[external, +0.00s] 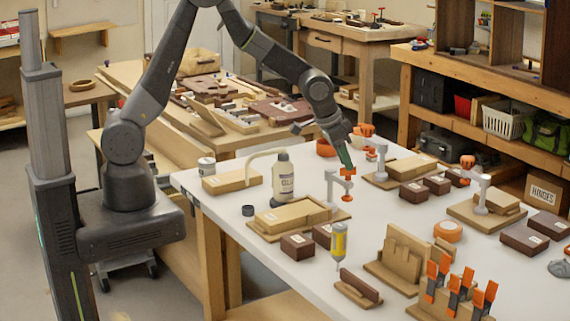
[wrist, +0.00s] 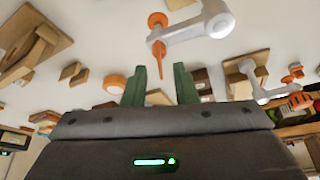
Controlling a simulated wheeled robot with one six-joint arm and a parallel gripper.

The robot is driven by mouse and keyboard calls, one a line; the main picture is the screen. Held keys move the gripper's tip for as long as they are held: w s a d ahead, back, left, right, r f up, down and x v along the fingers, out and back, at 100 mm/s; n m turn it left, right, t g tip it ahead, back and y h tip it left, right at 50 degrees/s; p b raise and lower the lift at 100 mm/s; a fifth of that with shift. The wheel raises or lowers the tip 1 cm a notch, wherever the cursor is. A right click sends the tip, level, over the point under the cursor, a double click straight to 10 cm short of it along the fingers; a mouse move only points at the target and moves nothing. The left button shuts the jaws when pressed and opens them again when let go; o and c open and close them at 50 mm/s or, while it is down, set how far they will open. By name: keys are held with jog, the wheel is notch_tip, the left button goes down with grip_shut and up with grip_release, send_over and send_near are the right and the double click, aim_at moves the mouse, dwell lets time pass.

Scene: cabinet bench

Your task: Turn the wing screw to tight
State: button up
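The clamp with a white arm (external: 331,184) stands near the middle of the white bench, by the glue bottle. Its orange wing screw (external: 347,171) sits at the arm's end, with a round orange pad (external: 346,198) below. My gripper (external: 347,164) points down just above the wing screw. In the wrist view, the green fingers of my gripper (wrist: 161,82) are apart, and the thin orange wing (wrist: 160,68) shows between them with gaps on both sides. The white clamp arm (wrist: 205,24) is beyond them. Contact is not visible.
Other clamps with orange screws (external: 467,161) stand to the right. A yellow bottle (external: 339,243) and orange-handled clamps (external: 462,282) stand nearer the front.

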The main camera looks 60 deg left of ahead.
jog(key=b+v, duration=0.1)
jog(key=v, duration=1.1)
jog(key=p+x, duration=0.1)
jog(key=x, duration=1.2)
jog(key=shift+w+f, duration=0.1)
jog(key=shift+f, duration=0.25)
